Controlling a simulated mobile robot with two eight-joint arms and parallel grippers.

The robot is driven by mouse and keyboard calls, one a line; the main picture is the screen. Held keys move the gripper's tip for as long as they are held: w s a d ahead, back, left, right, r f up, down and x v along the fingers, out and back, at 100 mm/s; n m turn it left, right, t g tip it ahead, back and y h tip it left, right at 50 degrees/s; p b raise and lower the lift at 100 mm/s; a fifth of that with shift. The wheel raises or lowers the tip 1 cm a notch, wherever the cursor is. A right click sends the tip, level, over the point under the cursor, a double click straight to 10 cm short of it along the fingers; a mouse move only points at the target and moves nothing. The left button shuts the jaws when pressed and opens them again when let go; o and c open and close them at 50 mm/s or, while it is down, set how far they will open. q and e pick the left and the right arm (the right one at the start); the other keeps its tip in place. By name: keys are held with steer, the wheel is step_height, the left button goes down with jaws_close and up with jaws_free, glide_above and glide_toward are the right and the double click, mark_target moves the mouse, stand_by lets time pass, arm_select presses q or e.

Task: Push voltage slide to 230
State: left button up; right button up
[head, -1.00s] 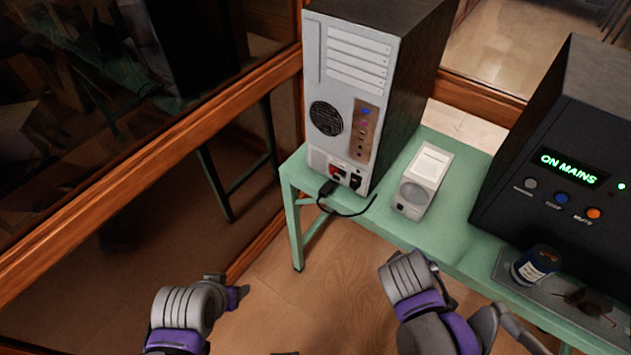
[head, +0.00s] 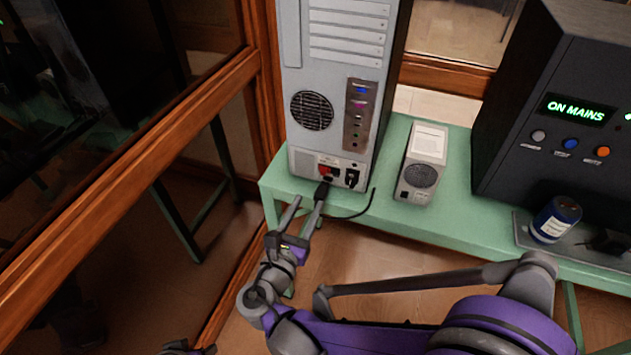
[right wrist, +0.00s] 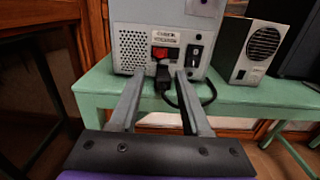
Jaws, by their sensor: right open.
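The grey computer tower (head: 292,60) stands on the green table with its rear panel facing me. A red part (head: 325,170), probably the voltage slide, sits low on that panel; it also shows in the right wrist view (right wrist: 165,52). Its printed setting is too small to read. My right gripper (head: 309,197) is open, its fingers pointing at the panel just below the red part. In the right wrist view the open fingers (right wrist: 158,80) have a black cable plug between their tips; I cannot tell whether they touch it. My left gripper (head: 186,348) barely shows at the bottom edge.
A black switch (head: 352,177) is right of the red part. The cable (head: 355,212) curves right over the green table (head: 440,215). A small grey speaker box (head: 420,165), a dark unit reading "ON MAINS" (head: 500,150) and a blue jar (head: 556,218) stand right. A wood-framed glass wall is left.

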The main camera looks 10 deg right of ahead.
mark_target(323, 174)
steer(key=x, duration=0.9)
jaws_close()
steer(key=shift+s, duration=0.1)
stand_by(1.1)
